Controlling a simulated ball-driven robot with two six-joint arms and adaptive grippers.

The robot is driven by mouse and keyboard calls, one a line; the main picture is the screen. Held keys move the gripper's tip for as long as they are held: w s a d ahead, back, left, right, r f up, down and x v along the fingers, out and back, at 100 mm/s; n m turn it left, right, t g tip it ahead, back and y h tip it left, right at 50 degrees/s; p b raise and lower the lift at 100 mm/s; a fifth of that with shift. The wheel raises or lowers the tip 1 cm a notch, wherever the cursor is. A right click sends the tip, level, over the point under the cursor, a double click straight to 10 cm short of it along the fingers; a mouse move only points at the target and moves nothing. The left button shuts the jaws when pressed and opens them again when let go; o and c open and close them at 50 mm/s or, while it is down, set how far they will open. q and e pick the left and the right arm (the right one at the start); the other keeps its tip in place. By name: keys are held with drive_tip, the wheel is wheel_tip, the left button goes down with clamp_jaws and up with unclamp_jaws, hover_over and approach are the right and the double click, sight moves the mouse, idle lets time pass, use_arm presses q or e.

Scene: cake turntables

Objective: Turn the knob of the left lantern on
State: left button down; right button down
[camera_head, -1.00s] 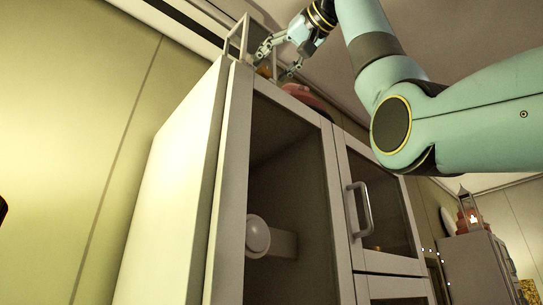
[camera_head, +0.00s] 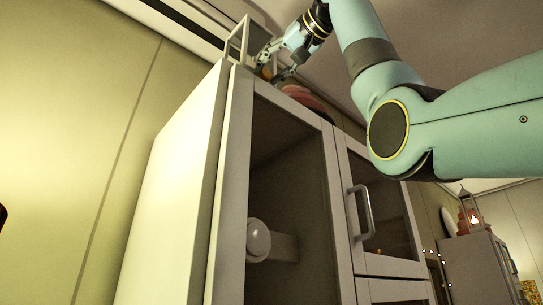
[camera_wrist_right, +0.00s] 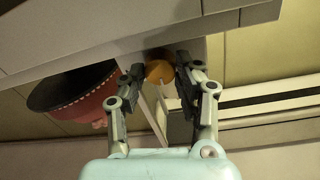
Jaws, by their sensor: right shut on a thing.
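The left lantern (camera_head: 252,35) is a pale open frame standing on top of the tall cabinet, upper middle of the head view. Its orange round knob (camera_wrist_right: 160,71) shows between my fingertips in the right wrist view. My right gripper (camera_head: 270,66) is at the lantern's lower right side, its two fingers closed on the knob from both sides. In the head view the fingers mostly hide the knob. My left gripper is not in view.
The cabinet (camera_head: 172,185) has glass doors and a handle (camera_head: 361,210). A red bowl with a dark inside (camera_wrist_right: 75,92) sits beside the gripper on the cabinet top. Another lantern, lit (camera_head: 468,209), stands on a far cabinet at right.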

drive_tip(key=shift+m, duration=1.2)
drive_tip(key=c, duration=0.9)
unclamp_jaws()
drive_tip(key=shift+d, duration=0.1)
drive_tip(key=v, duration=1.2)
